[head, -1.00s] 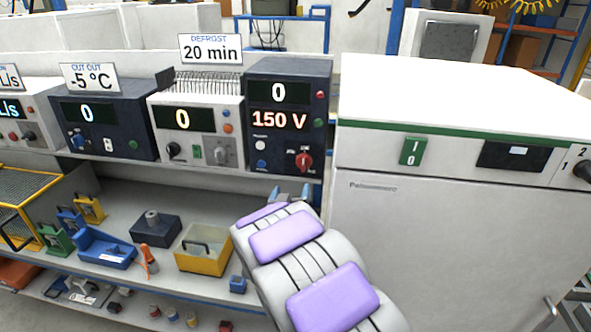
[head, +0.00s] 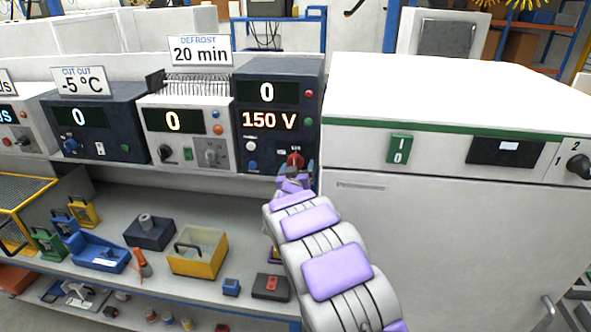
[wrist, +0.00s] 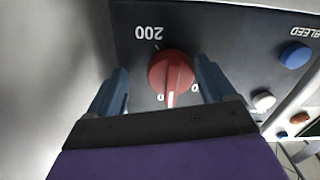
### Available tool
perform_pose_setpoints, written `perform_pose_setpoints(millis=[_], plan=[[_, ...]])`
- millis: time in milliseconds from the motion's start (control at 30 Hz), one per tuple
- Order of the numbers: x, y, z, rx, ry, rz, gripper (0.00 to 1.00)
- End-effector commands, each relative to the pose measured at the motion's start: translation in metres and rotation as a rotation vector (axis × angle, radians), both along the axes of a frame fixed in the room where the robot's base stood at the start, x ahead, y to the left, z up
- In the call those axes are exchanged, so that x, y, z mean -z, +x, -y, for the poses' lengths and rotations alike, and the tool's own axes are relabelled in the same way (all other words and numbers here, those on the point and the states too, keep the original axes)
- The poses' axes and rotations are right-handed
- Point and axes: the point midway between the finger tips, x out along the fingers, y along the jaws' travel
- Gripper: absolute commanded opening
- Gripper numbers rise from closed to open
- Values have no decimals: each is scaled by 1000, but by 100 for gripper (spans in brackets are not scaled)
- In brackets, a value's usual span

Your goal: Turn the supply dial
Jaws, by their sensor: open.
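The supply is a dark box (head: 282,75) on the shelf, its displays reading 0 and 150 V. Its red dial (head: 294,160) is low on the right of the front panel. In the wrist view the dial (wrist: 170,72) has a white pointer mark toward the bottom of the picture, and an upside-down 200 is printed beside it. My gripper (head: 296,178) is at the dial in the head view, hiding its lower part. In the wrist view its two blue fingers stand open on either side of the dial, with visible gaps; contact is not visible.
A blue button (wrist: 294,55) and a white button (wrist: 264,101) sit right of the dial in the wrist view. A white cabinet (head: 430,230) stands close right of the supply. A lower shelf with a yellow bin (head: 205,262) is below.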

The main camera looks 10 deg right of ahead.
Motion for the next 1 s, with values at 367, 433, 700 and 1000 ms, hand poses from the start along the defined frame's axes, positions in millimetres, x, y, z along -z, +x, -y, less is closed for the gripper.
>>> perform_pose_setpoints(millis=[367, 433, 700, 1000], plan=[[0, 3, -11, -3, -9, 1, 81], [0, 3, -8, -3, -6, 1, 74], [0, 3, -4, -4, -3, -1, 48], [2, 3, -6, -1, -3, -2, 28]])
